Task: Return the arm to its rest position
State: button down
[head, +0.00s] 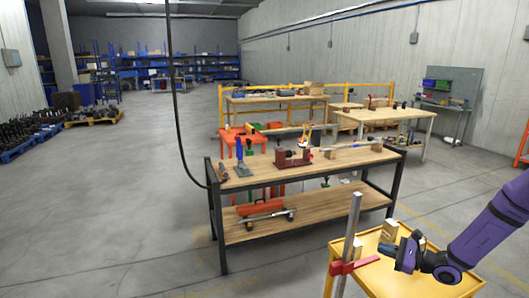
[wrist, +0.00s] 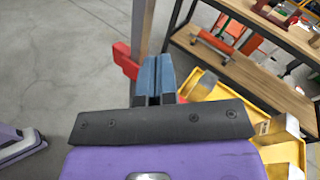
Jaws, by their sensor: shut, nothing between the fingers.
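My purple arm reaches in from the right in the head view, with my gripper (head: 403,256) low over the yellow cart (head: 362,246). In the wrist view my gripper (wrist: 154,75) has its two blue-grey fingers together with nothing between them. The gripper is close to a red clamp part (head: 352,266) on an upright steel bar (head: 349,228) at the cart's left side. The red part also shows left of the fingers in the wrist view (wrist: 124,60). I cannot tell whether the gripper touches anything.
Wooden blocks (head: 389,230) stand on the cart beside my gripper. A workbench (head: 262,178) with a red vise (head: 291,158) stands ahead, an orange tool (head: 261,208) on its lower shelf. More tables stand behind it. The floor at left (head: 110,210) is clear.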

jog(key=s+a+r+n+g+h, duration=0.25)
jog(key=s+a+r+n, duration=0.2)
jog(key=r, duration=0.35)
jog(key=s+a+r+n+g+h, duration=0.1)
jog(key=s+a+r+n+g, duration=0.3)
jog(key=r, duration=0.5)
jog(key=s+a+r+n+g+h, duration=0.2)
jog(key=s+r+n+g, duration=0.1)
jog(key=s+r+n, duration=0.4)
jog(key=s+d+r+n+t+h, duration=0.1)
jog(key=s+r+n+t+h, duration=0.1)
jog(key=s+r+h, duration=0.2)
jog(key=s+d+r+n+t+h, duration=0.1)
jog(key=s+r+n+t+h, duration=0.1)
jog(key=s+r, duration=0.8)
jog(key=shift+s+r+n+t+h, duration=0.3)
jog(key=shift+s+n+h, duration=0.6)
jog(key=shift+s, duration=2.15)
jog(key=shift+f+m+h, duration=0.1)
jog(key=shift+m+h, duration=0.15)
